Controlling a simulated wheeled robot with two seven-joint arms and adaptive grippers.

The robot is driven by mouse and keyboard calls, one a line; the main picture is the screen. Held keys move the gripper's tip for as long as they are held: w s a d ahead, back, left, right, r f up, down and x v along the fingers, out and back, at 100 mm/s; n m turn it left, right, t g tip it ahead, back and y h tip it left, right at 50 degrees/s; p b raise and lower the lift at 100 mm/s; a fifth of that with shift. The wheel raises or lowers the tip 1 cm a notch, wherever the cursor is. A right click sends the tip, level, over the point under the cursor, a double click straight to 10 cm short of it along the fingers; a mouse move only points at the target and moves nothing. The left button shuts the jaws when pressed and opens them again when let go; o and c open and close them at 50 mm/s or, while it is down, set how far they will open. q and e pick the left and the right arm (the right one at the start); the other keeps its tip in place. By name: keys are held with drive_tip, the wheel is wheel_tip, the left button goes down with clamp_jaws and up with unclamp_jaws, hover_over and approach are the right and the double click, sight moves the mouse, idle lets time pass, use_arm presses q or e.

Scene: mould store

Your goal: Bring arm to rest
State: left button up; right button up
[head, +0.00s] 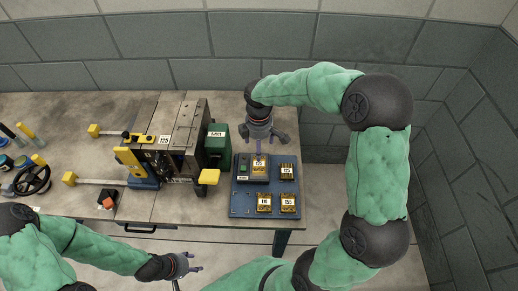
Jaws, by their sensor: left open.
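My left gripper (188,275) is low in the head view, in front of the table's near edge. Its fingers are apart with nothing between them, and it touches nothing I can see. My left arm comes in from the lower left corner. My right arm arches over from the lower right, and its right gripper (266,144) points down above the back of the blue tray (238,205). Its fingers look spread. A labelled brass block (259,163) shows just below them; no grip on it is visible.
The tray also holds several labelled blocks, one being a dark block (287,171). A metal press (182,135) with yellow handles and a green box (217,148) stand left of it. A black handwheel (32,180) is far left. Grey walls rise behind and right.

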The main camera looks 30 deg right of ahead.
drive_tip(key=shift+r, duration=0.6)
